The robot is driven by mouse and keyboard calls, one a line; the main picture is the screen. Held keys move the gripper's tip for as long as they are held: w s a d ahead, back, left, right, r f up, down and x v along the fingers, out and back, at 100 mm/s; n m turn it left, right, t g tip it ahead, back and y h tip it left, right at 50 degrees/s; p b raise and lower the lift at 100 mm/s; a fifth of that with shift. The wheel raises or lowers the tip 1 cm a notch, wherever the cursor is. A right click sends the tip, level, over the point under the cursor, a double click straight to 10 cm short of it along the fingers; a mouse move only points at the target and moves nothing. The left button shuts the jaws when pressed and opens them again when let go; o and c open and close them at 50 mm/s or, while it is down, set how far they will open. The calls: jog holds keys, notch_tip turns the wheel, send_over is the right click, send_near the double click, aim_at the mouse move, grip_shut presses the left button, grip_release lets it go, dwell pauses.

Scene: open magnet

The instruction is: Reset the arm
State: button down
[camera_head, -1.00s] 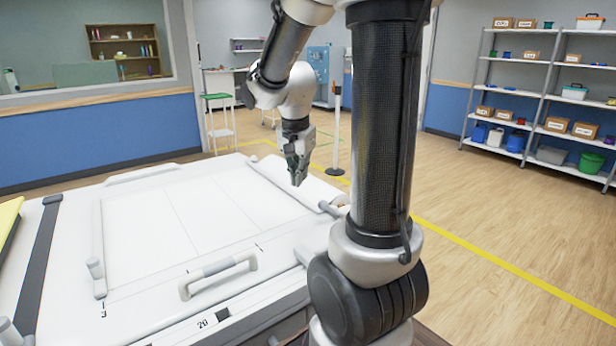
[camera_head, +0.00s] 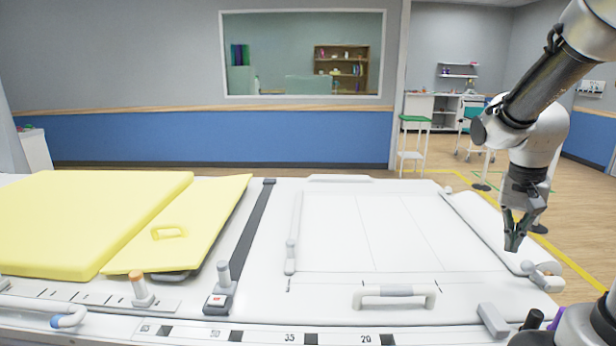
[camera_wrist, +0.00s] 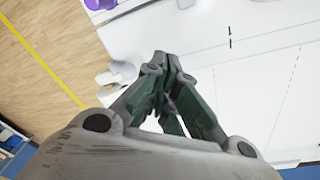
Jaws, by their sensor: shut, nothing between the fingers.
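My gripper (camera_head: 514,240) hangs at the right in the head view, above the right edge of the white bed-like table (camera_head: 330,235). Its fingers point down and are closed together with nothing between them. In the wrist view, the gripper (camera_wrist: 165,65) also shows with its fingertips together, over the white surface (camera_wrist: 255,80) and near the floor on the left. My arm comes in from the upper right, with its links bent above the table's right side.
A white handle (camera_head: 394,292) stands at the table's front. A yellow pad (camera_head: 85,215) and a yellow flap (camera_head: 180,225) with a handle lie at the left. Knobs (camera_head: 140,288) stand near the front edge. A green-topped stool (camera_head: 414,140) stands behind. Wooden floor is open at the right.

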jog(key=s+a+r+n+t, duration=0.2)
jog(key=s+a+r+n, duration=0.2)
jog(key=s, duration=0.2)
jog(key=s+a+r+n+t+y, duration=0.1)
jog(key=s+a+r+n, duration=0.2)
jog(key=s, duration=0.3)
jog(key=shift+a+r+n+t, duration=0.4)
jog(key=shift+r, duration=0.35)
jog(key=c, duration=2.2)
grip_release()
